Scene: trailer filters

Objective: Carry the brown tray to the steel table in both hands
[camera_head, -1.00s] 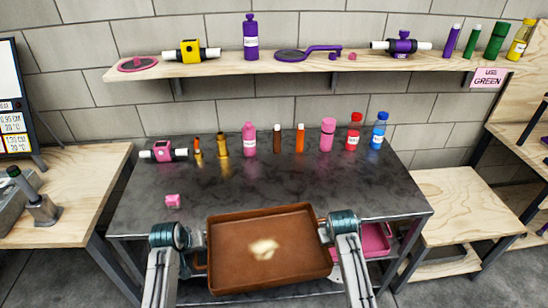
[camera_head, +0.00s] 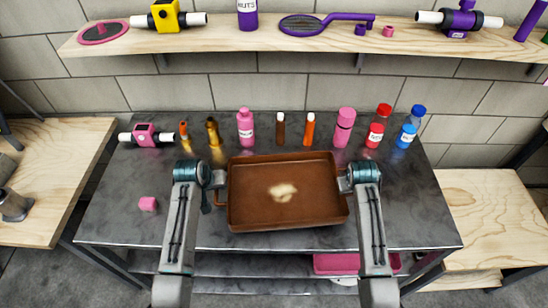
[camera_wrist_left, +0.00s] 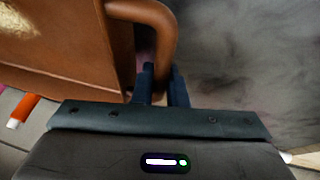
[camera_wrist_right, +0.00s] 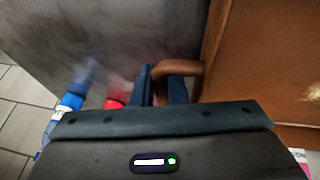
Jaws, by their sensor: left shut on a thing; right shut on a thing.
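The brown tray (camera_head: 250,218) is over the front middle of the dark steel table (camera_head: 410,225), roughly level, with a pale patch on its floor. I cannot tell whether it touches the tabletop. My left gripper (camera_head: 217,188) is shut on the tray's left handle, which shows in the left wrist view (camera_wrist_left: 160,22). My right gripper (camera_head: 346,183) is shut on the right handle, which shows in the right wrist view (camera_wrist_right: 183,68). The fingertips are partly hidden by the handles and gripper bodies.
Bottles line the table's back, including a pink bottle (camera_head: 245,130) and a red-capped one (camera_head: 377,130), close behind the tray. A pink-and-white device (camera_head: 147,135) stands at back left. A wooden shelf (camera_head: 225,40) hangs above.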

